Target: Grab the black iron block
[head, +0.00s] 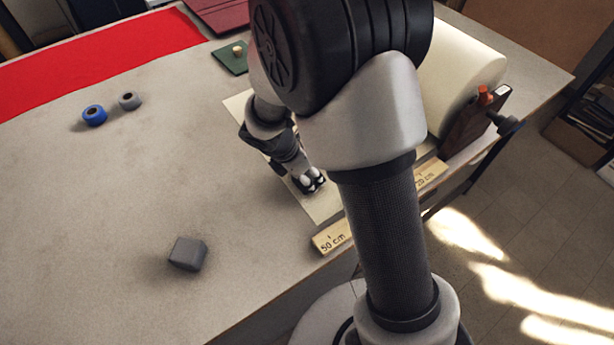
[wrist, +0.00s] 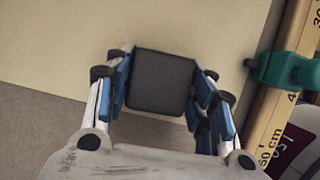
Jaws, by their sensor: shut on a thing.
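The black iron block (wrist: 160,82) is a dark, square-faced block between the fingers of my gripper (wrist: 163,70) in the wrist view. The blue-padded fingers are shut on its left and right sides. Beyond it lies a cream sheet; I cannot tell whether the block touches it. In the head view my gripper (head: 312,183) is low over the cream sheet (head: 322,208), near the table's front edge, and mostly hides the block. A separate dark grey block (head: 187,254) sits on the table to the left.
A wooden ruler (head: 331,236) runs along the front edge, with a green clamp (wrist: 287,70) on it in the wrist view. A blue roll (head: 94,115) and a grey roll (head: 129,100) stand at left. A large cream roll (head: 462,75) is at right. The table's left middle is clear.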

